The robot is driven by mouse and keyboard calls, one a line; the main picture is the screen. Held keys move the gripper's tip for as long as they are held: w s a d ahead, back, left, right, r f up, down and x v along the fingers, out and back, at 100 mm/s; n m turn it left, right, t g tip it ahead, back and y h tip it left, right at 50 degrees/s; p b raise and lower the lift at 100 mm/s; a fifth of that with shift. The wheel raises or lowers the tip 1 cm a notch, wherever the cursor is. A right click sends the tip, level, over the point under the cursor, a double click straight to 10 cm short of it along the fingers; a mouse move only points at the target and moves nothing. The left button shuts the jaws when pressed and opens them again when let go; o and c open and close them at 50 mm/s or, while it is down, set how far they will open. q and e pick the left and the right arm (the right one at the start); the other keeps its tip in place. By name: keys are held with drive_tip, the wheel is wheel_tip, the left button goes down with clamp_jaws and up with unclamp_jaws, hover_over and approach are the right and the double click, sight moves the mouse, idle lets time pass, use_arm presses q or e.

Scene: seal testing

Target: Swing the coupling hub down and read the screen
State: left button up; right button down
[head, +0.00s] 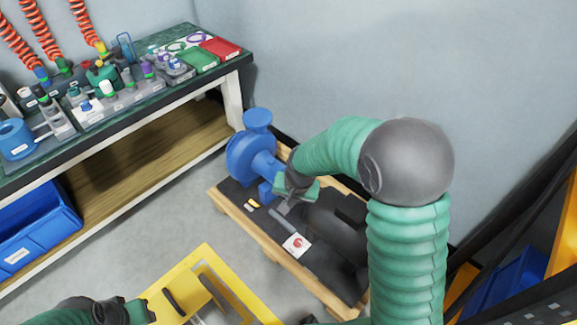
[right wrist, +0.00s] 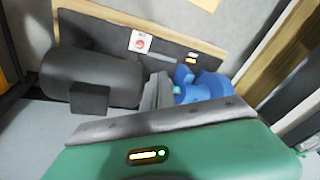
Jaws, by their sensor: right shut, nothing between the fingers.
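A blue pump (head: 252,155) and a dark motor (head: 335,232) stand in line on a black-topped wooden stand (head: 238,210). The pump (right wrist: 205,87) and motor (right wrist: 95,78) also show in the right wrist view. My right gripper (head: 286,206) is shut and empty at the gap between them; its grey fingers show in the right wrist view (right wrist: 158,92). A grey bar (head: 282,221) lies close by; I cannot tell whether it belongs to the coupling hub. The hub is not clearly visible, and no screen can be made out. My left gripper (head: 142,310) is at the bottom left, jaws unclear.
A white plate with a red button (head: 297,244) sits at the stand's front. A yellow cart (head: 205,258) stands nearer. A workbench (head: 120,118) with fittings and trays runs along the left. The wall is close behind the stand.

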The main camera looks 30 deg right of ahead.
drive_tip(key=w+d+f+m+p, duration=0.3)
drive_tip(key=w+d+m+p, duration=0.1)
drive_tip(key=w+d+m, duration=0.8)
drive_tip(key=w+a+f+b, duration=0.1)
drive_tip(key=w+f+b, duration=0.1)
drive_tip(key=f, duration=0.4)
drive_tip(key=w+a+f+n+b, duration=0.1)
drive_tip(key=w+a+f+b, duration=0.1)
drive_tip(key=f+b, duration=0.3)
drive_tip(key=shift+w+a+f+n+t+b, duration=0.2)
drive_tip(key=shift+w+f+n+t+b, duration=0.15)
drive_tip(key=shift+w+f, duration=0.4)
drive_tip(key=shift+r, duration=0.1)
